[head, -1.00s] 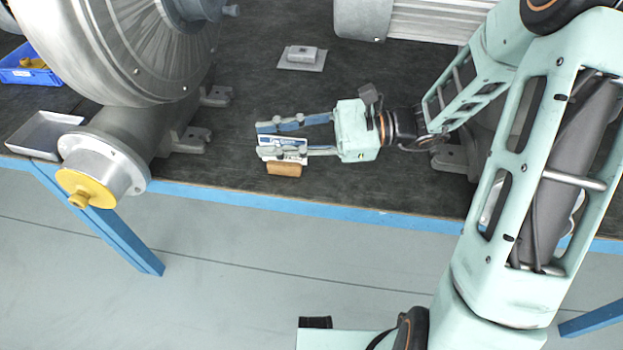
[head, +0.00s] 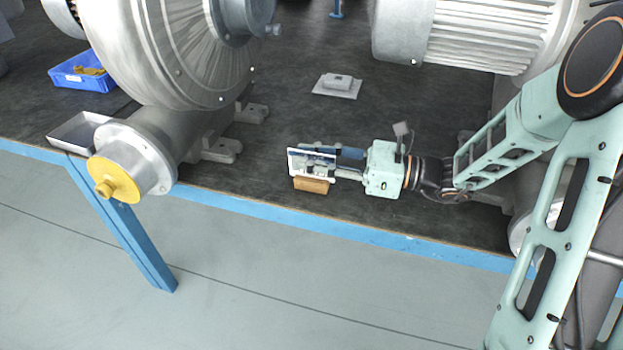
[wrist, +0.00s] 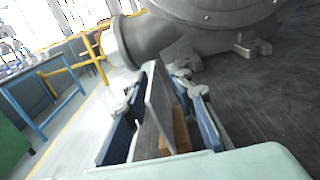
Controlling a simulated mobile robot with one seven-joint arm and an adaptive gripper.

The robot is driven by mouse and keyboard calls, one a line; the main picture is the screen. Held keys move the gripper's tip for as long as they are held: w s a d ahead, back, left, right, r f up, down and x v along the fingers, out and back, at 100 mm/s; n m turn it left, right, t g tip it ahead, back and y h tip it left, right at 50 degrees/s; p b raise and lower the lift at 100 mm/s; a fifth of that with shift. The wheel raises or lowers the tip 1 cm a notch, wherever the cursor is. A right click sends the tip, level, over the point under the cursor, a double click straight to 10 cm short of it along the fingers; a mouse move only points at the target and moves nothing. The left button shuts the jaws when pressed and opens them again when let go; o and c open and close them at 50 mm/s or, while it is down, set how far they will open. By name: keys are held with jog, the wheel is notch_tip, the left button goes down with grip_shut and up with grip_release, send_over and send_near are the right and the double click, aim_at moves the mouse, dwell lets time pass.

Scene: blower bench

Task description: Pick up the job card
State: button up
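The job card (head: 293,161) is a thin white-edged plate standing upright, slightly tilted, at a small wooden block (head: 312,186) on the bench. In the wrist view the card (wrist: 158,112) stands between my two fingers, with the block (wrist: 181,130) just behind it to the right. My gripper (head: 322,160) reaches in from the right, low over the bench, with one finger on each side of the card. Its blue-padded fingers (wrist: 157,88) are apart in the wrist view, and a gap shows beside the card. Contact with the card is not clear.
A large blower housing (head: 170,45) with a yellow-capped pipe (head: 113,180) stands to the left. A grey tray (head: 75,133) and blue bin (head: 85,78) lie beyond it. A small grey block on a plate (head: 337,85) and a finned motor (head: 470,35) are behind. The blue bench edge (head: 385,237) is close in front.

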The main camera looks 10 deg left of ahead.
jog(key=a+b, duration=0.1)
jog(key=a, duration=0.1)
jog(key=a+r, duration=0.1)
jog(key=a, duration=0.2)
jog(key=shift+w+a+b, duration=0.15)
jog(key=shift+w+b, duration=0.05)
jog(key=shift+b, duration=0.15)
jog(key=shift+r, duration=0.15)
grip_shut()
